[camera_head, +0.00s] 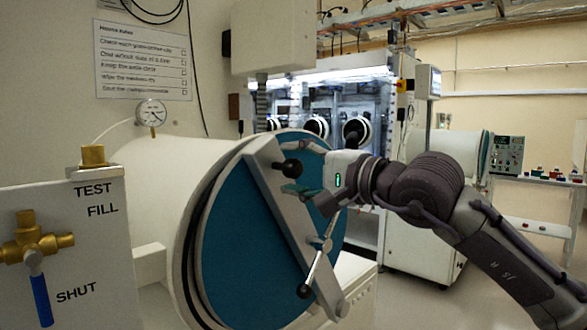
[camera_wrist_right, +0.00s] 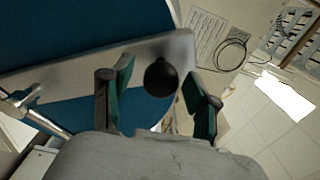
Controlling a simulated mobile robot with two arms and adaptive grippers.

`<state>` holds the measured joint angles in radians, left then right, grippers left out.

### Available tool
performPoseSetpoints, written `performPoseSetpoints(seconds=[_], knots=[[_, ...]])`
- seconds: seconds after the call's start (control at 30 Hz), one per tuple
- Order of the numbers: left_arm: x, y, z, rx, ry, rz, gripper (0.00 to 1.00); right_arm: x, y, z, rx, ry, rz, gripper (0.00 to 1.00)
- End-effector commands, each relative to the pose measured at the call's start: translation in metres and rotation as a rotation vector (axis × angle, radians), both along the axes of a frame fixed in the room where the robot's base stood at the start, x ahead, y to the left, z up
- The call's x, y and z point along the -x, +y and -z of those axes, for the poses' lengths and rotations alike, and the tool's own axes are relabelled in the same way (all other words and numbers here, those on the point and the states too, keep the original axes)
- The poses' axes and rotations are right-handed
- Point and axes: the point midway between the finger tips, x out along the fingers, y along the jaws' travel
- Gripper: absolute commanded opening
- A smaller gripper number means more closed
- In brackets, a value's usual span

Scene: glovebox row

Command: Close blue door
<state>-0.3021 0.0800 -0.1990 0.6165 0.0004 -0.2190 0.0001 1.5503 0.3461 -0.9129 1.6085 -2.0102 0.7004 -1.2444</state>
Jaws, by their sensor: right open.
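The round blue door (camera_head: 235,240) is at the mouth of a white cylinder (camera_head: 175,160) in the head view. A grey bar (camera_head: 300,225) runs slantwise across its face, with a black knob (camera_head: 291,168) near its upper end. A metal lever (camera_head: 318,262) with a black ball end sits lower on the bar. My right gripper (camera_head: 296,169) is open at the upper knob, which shows between its spread fingers (camera_wrist_right: 158,76) in the right wrist view, with gaps at both sides. I cannot tell whether the door is fully seated. My left gripper is not in view.
A panel with a brass valve and blue handle (camera_head: 40,300) stands at the left front. A gauge (camera_head: 151,113) is behind it. A lit glovebox (camera_head: 330,110) stands at the back. A table with small coloured items (camera_head: 545,178) is at the right. Open floor (camera_head: 430,300) shows at lower right.

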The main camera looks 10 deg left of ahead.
Motion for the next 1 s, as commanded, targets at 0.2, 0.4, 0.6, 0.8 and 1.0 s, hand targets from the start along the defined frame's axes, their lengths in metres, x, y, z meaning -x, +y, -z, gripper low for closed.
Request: performPoseSetpoints(seconds=[0.2,0.4,0.6,0.8,1.0], knots=[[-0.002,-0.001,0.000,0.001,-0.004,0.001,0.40,0.019,-0.031,0.000,-0.001,-0.001,0.002,0.60],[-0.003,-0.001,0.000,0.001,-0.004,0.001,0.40,0.044,-0.067,0.000,0.000,-0.002,0.002,0.60],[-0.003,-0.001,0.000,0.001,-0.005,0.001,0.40,0.060,-0.089,0.000,-0.001,-0.002,-0.001,0.60],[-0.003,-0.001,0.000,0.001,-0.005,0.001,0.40,0.066,-0.096,0.000,0.000,-0.001,-0.002,0.60],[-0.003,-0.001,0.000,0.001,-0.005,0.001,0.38,0.066,-0.096,0.000,0.000,-0.001,-0.002,0.60]])
